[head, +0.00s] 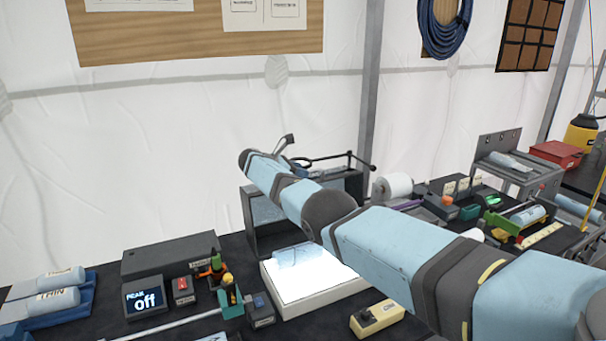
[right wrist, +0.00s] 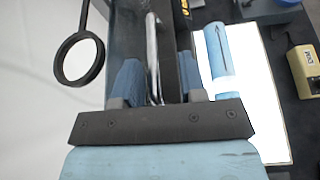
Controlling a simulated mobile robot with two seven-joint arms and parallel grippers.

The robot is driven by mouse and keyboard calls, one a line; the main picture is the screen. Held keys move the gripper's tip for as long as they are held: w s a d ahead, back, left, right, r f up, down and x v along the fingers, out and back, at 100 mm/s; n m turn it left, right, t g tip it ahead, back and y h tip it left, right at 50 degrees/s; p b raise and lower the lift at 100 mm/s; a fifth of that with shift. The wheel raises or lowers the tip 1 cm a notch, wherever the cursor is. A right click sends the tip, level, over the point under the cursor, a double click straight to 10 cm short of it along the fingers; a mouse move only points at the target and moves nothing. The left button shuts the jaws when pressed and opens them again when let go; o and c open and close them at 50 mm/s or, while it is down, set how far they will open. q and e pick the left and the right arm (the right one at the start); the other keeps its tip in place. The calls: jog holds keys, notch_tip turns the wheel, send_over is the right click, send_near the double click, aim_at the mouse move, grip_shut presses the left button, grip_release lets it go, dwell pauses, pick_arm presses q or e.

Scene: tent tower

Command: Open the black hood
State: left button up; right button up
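The black hood (head: 264,213) is a dark-framed box with a glassy front, standing at the back of the table against the white tent wall. My right arm crosses in front of it and covers much of it. My right gripper is mostly hidden behind its own wrist in the head view. In the right wrist view, the fingers of my right gripper (right wrist: 160,84) are apart, on either side of a thin metal bar (right wrist: 152,55) and a dark panel edge of the hood (right wrist: 168,45). I cannot tell whether they touch it. My left gripper is out of view.
A bright light pad (head: 300,285) with a blue roll on it lies in front of the hood. A ring magnifier (right wrist: 78,58) is left of the gripper. A yellow box (head: 378,317), a "PEAK off" display (head: 148,301) and small tools crowd the black table.

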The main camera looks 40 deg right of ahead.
jog(key=b+v, duration=0.2)
jog(key=v, duration=1)
